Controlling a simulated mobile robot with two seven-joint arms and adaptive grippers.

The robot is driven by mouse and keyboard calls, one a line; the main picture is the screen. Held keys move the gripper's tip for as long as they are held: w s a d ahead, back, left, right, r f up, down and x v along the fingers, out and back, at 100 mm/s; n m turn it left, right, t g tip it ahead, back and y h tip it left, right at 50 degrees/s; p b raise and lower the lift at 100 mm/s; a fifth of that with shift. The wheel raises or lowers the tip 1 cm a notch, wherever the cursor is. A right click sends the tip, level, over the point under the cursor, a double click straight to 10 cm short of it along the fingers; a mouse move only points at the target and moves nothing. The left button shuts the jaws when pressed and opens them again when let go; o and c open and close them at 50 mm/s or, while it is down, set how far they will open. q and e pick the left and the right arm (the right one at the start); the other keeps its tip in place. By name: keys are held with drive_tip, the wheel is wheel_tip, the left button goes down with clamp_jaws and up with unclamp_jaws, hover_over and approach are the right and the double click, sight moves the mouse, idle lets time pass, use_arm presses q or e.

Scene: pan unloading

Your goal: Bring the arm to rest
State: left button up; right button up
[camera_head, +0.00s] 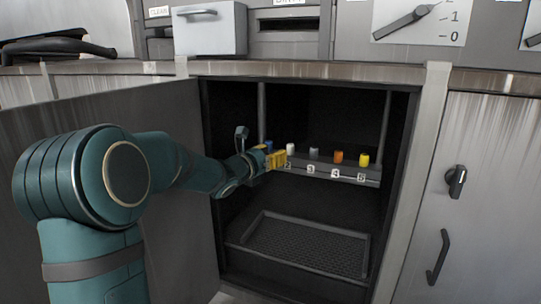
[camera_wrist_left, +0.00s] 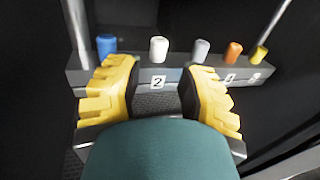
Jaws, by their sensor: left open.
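My left arm reaches from the left into an open cabinet (camera_head: 310,215). My left gripper (camera_head: 279,160), with yellow fingers, is at the left end of a grey numbered rack (camera_head: 355,172). In the left wrist view the gripper (camera_wrist_left: 160,75) is open and empty, its fingers apart on either side of the label "2". The rack carries a blue cylinder (camera_wrist_left: 107,46), a white one (camera_wrist_left: 158,49), a grey one (camera_wrist_left: 201,50), an orange one (camera_wrist_left: 233,52) and a yellow one (camera_wrist_left: 259,54). My right gripper is not in view.
A dark tray (camera_head: 305,245) lies low in the cabinet under the rack. Upright posts (camera_head: 384,125) stand inside. An open door (camera_head: 60,125) is behind my arm at left. A counter edge (camera_head: 310,70) runs above; a grey drawer front (camera_head: 210,28) is over it.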

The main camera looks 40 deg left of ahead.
use_arm(q)
drive_tip(key=shift+s, duration=0.35)
